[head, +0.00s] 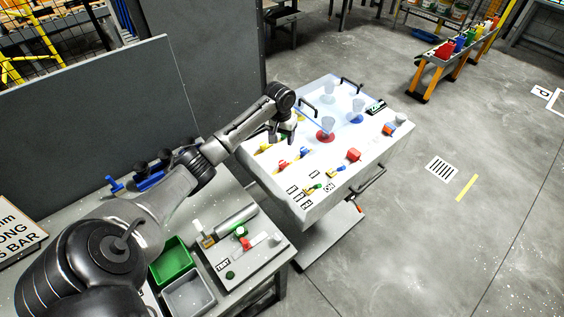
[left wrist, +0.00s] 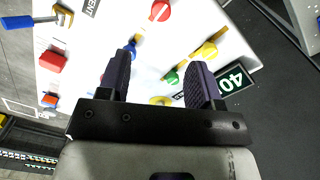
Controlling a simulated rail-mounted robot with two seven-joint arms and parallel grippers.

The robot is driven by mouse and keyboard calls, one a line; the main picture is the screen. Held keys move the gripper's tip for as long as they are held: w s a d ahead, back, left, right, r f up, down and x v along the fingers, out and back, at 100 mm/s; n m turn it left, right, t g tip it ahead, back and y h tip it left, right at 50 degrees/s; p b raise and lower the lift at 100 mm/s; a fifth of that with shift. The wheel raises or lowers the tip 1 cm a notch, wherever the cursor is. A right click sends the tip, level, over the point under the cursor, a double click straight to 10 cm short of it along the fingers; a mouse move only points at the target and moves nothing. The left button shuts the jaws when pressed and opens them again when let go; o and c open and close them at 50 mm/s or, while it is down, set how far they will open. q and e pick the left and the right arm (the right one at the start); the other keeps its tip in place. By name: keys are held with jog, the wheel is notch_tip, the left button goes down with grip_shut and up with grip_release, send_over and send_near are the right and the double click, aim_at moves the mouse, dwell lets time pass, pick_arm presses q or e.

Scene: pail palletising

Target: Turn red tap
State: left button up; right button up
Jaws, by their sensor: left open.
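A round red fitting with a pale bar across it, which looks like the red tap (head: 283,164), sits on the white sloped panel (head: 330,204), towards its left side. It also shows at the top edge of the left wrist view (left wrist: 160,10), partly cut off. My left gripper (head: 287,132) is over the far left part of the panel, apart from the red tap. In the left wrist view its two dark fingers (left wrist: 165,82) are spread with no object held between them. My right gripper is not in view.
Near the red tap are a yellow lever (left wrist: 207,50) and a blue fitting (head: 304,152). A red block (head: 353,154) stands further right. Clear cones and black handles are at the panel's back. A bench with a green bin (head: 172,260) stands left. Open floor lies right.

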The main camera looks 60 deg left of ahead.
aim_at(282, 162)
pick_arm(q)
jog(key=f, duration=0.4)
jog(key=f+b, duration=0.1)
jog(key=f, duration=0.8)
jog(key=shift+d, duration=0.3)
jog(key=c, duration=0.9)
